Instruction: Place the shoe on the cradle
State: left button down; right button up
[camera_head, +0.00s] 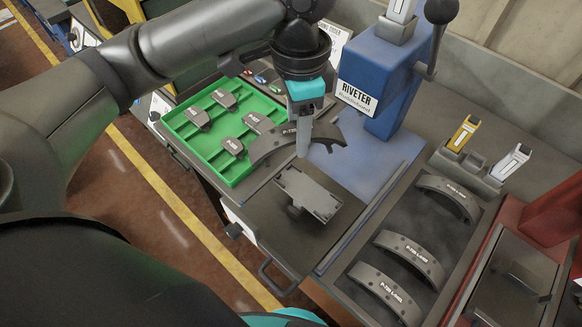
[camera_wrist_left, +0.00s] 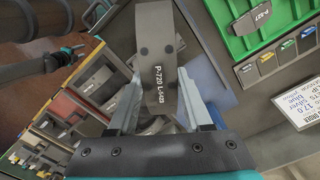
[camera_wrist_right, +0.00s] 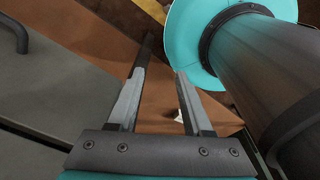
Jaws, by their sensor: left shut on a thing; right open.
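My left gripper (camera_head: 303,125) is shut on a dark curved brake shoe (camera_head: 268,146), held above the bench near the riveter. In the left wrist view the shoe (camera_wrist_left: 160,50), marked P-720, sits between the two fingers. A dark flat plate on a short post, which looks like the cradle (camera_head: 309,194), stands on the bench just below and in front of the held shoe. The shoe appears apart from it. My right gripper (camera_wrist_right: 157,105) is open and empty in the right wrist view, over the floor beside a grey surface.
A green tray (camera_head: 183,126) with several small dark pads lies left of the shoe. The blue riveter (camera_head: 377,75) stands behind. A dark tray (camera_head: 425,217) with three curved shoes is at right, near yellow and white holders (camera_head: 463,134) and a red fixture (camera_head: 548,215).

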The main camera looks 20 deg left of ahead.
aim_at(313, 135)
pick_arm(q)
jog(key=r+m+p, duration=0.2)
jog(key=m, duration=0.1)
jog(key=d+r+m+p, duration=0.1)
jog(key=r+m+p, duration=0.1)
jog(key=m, duration=0.1)
jog(key=d+r+m+p, duration=0.1)
jog(key=r+m+p, duration=0.2)
jog(key=shift+w, duration=0.1)
jog(key=shift+d+r+m+p, duration=0.15)
jog(key=shift+r+m+p, duration=0.1)
jog(key=shift+m, duration=0.35)
jog(key=shift+d+r+m+p, duration=0.1)
jog(key=shift+m+p, duration=0.15)
jog(key=shift+m, duration=0.35)
jog(key=shift+f, duration=0.3)
notch_tip(313, 135, down, 19)
jog(key=shift+f+b, duration=0.15)
jog(key=shift+b, duration=0.8)
jog(key=shift+f, duration=0.15)
jog(key=shift+c, duration=1.6)
grip_release()
notch_tip(313, 135, up, 12)
jog(key=shift+r+p, duration=0.15)
jog(key=shift+p, duration=0.3)
